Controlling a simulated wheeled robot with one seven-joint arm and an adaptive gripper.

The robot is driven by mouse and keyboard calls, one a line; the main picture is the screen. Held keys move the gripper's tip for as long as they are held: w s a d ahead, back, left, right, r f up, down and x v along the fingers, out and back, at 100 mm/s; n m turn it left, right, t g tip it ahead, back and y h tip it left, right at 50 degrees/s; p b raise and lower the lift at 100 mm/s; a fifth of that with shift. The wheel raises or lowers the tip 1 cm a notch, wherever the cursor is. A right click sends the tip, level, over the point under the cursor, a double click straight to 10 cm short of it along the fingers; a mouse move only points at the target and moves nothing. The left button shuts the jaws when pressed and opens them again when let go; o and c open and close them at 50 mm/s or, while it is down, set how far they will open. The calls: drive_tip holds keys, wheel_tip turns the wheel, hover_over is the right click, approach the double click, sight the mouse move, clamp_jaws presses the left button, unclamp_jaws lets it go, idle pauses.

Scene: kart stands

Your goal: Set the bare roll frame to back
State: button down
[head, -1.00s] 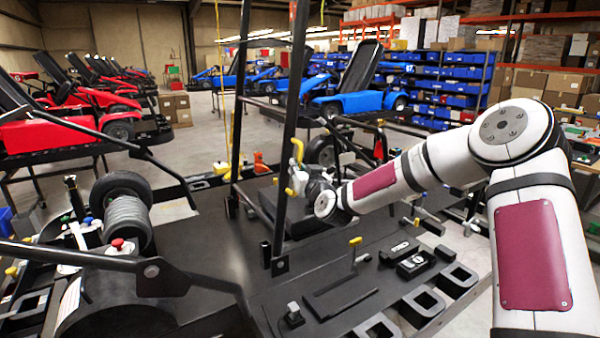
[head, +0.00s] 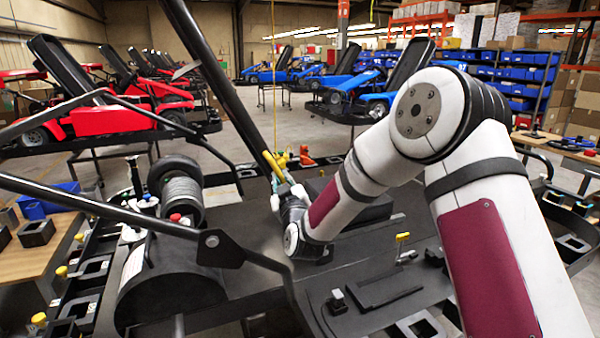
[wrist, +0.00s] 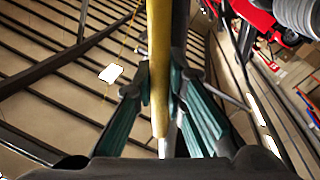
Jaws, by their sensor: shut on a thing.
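A black tubular roll frame (head: 215,70) rises from near my gripper and leans toward the upper left in the head view. A yellow grip (head: 270,164) is at its lower part. My gripper (head: 280,178) is shut on this yellow grip, with my arm reaching in from the right. In the wrist view the yellow grip (wrist: 158,70) runs between the green-padded fingers of my gripper (wrist: 161,92), beside a dark tube. The frame's lower pivot is hidden behind my gripper and arm.
Another black tube frame (head: 100,207) crosses the left foreground, fixed at a plate. A cable-like grey roll (head: 183,197) stands on the dark deck (head: 250,225). Red karts (head: 135,115) and blue karts (head: 370,95) are beyond. A small yellow-topped lever (head: 402,240) stands right of centre.

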drive_tip(key=shift+s+a+f+n, duration=0.25)
drive_tip(key=shift+a+f+n, duration=0.15)
drive_tip(key=shift+a, duration=0.35)
drive_tip(key=shift+a+f, duration=0.1)
drive_tip(key=c, duration=1.6)
unclamp_jaws()
drive_tip(key=shift+a, duration=0.1)
drive_tip(key=shift+s, duration=0.1)
drive_tip(key=s+d+f, duration=0.1)
drive_tip(key=s+d, duration=0.1)
drive_tip(key=s, duration=0.9)
drive_tip(key=shift+s+f, duration=0.3)
drive_tip(key=shift+s, duration=0.05)
